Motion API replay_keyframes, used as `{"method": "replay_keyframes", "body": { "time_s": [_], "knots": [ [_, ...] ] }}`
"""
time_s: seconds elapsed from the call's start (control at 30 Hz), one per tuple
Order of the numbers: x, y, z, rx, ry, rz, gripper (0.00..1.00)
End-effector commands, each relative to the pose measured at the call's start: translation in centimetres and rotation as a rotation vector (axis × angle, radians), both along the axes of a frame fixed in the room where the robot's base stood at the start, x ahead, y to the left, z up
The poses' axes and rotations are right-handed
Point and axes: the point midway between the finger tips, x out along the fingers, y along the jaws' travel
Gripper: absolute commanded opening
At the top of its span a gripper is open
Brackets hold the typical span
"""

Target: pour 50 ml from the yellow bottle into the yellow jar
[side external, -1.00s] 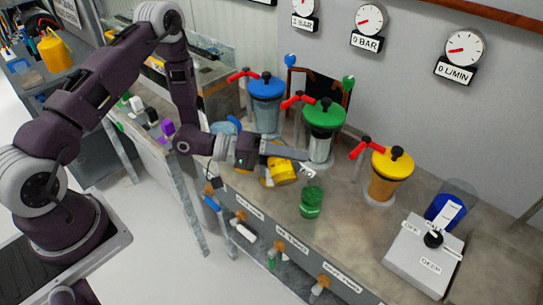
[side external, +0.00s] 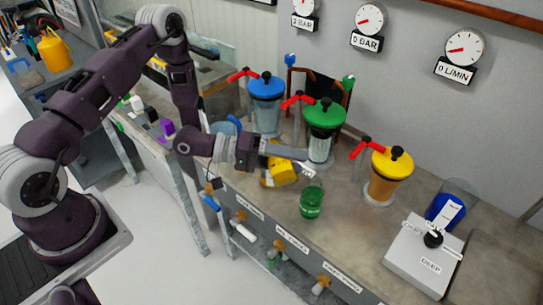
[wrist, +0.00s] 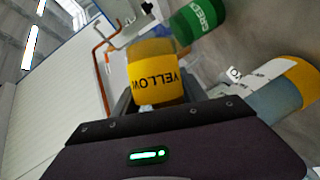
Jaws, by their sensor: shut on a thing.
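My gripper (side external: 296,158) is shut on the yellow bottle (wrist: 157,84), whose yellow label reads YELLOW. The bottle is tipped far over compared with the upright green vessel beside it. What I take for the yellow jar (wrist: 272,97) stands close by at the right of the wrist view, with clear glass, a white scale strip and yellow at its base. In the side view, yellow shapes crowd under and behind the fingers. Bottle and jar are hard to tell apart there. The bottle's mouth and any stream are not clear, and the jar's level is not readable.
Blue (side external: 267,95), green (side external: 321,130) and yellow (side external: 387,178) pumps stand behind. A control box (side external: 424,255) sits at right.

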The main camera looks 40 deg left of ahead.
Motion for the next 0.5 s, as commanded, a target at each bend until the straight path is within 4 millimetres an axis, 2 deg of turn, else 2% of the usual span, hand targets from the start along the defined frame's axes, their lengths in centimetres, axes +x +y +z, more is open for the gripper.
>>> {"method": "replay_keyframes", "body": {
  "time_s": [0.5],
  "knots": [
    [0.01,-0.09,-0.06,-0.028,0.016,-0.001,0.00]
  ]
}}
